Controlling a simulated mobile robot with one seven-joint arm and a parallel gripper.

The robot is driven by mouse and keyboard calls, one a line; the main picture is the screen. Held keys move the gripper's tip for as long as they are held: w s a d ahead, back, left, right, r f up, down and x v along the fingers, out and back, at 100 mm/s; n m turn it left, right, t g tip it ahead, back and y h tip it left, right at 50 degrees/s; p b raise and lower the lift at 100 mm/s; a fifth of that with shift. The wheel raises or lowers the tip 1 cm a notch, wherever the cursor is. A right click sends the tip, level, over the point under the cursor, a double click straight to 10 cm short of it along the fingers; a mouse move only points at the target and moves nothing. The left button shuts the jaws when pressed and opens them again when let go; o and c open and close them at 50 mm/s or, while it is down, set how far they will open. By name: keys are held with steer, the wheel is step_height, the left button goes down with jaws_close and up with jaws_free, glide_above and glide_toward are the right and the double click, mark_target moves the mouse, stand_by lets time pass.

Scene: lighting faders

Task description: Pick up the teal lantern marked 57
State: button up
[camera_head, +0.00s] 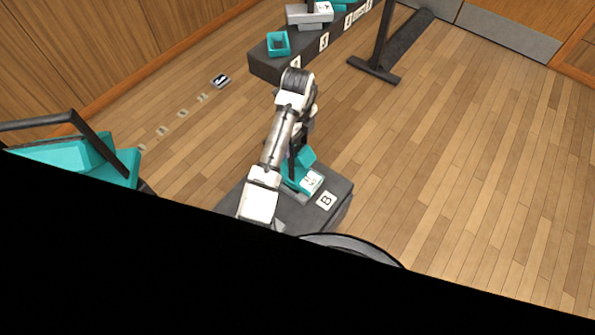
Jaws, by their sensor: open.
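A teal object (306,156) with a white label (312,181) stands on a dark grey block (340,205) marked B. It may be the lantern, but the marking on its label is too small to read as 57. My arm reaches up and folds down over this block. My gripper (294,150) is at the teal object's upper left side, open, with its fingers partly hidden by my own arm. I cannot tell whether it touches the object. The object's left side is hidden behind my arm.
A long dark bench (262,66) with numbered labels runs along the top. It bears a teal open box (278,43) and a grey-white device (310,13). A dark stand (375,70) is beside it. A teal cart (75,160) stands at left. The floor at right is clear.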

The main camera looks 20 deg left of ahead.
steer(key=shift+f, duration=1.4)
steer(key=shift+a, duration=0.1)
jaws_close()
steer(key=shift+r, duration=0.1)
